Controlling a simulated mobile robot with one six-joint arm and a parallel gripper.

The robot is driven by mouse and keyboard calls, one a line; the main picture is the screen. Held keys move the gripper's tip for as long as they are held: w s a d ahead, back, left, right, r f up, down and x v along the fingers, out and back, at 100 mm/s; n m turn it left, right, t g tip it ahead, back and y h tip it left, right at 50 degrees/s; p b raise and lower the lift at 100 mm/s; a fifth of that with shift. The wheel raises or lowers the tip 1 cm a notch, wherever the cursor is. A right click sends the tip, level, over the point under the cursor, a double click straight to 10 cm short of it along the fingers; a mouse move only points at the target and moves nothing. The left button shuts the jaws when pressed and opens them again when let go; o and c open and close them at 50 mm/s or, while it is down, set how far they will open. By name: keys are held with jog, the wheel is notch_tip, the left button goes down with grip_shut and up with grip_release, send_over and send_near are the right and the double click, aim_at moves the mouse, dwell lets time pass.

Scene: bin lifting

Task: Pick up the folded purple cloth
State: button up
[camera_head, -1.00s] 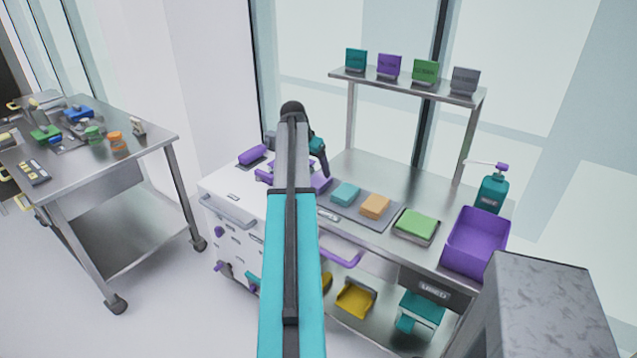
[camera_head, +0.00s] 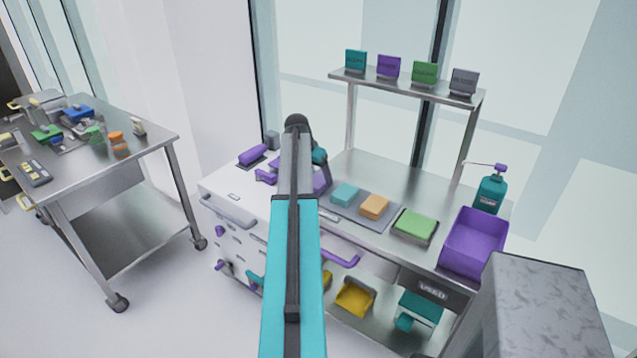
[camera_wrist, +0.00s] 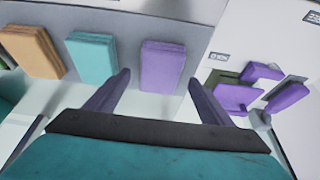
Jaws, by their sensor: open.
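The folded purple cloth (camera_wrist: 162,66) lies on a grey mat (camera_wrist: 195,22) in the wrist view, beside a folded teal cloth (camera_wrist: 92,58) and a folded orange cloth (camera_wrist: 32,52). In the head view only a bit of the purple cloth (camera_head: 321,181) shows past my arm. My gripper (camera_wrist: 160,92) is open, its two purple fingers apart on either side of the cloth's near end in the picture. The cloth is not held. I cannot tell the height of the fingertips above it.
A green cloth (camera_head: 415,223) on a tray and a purple bin (camera_head: 476,243) stand to the right on the bench. Purple tools (camera_wrist: 240,95) lie on the white cabinet top beside the mat. A shelf (camera_head: 410,84) with several small signs stands behind.

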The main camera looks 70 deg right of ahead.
aim_at(318, 181)
jog(key=shift+p+x, duration=0.45)
jog(key=shift+x, duration=0.95)
jog(key=shift+f, duration=0.1)
jog(key=shift+f, duration=0.25)
jog(key=c, duration=1.1)
jog(key=shift+r, duration=0.2)
jog(key=shift+r, duration=0.2)
jog(key=shift+r+b, duration=1.5)
jog(key=shift+r, duration=3.4)
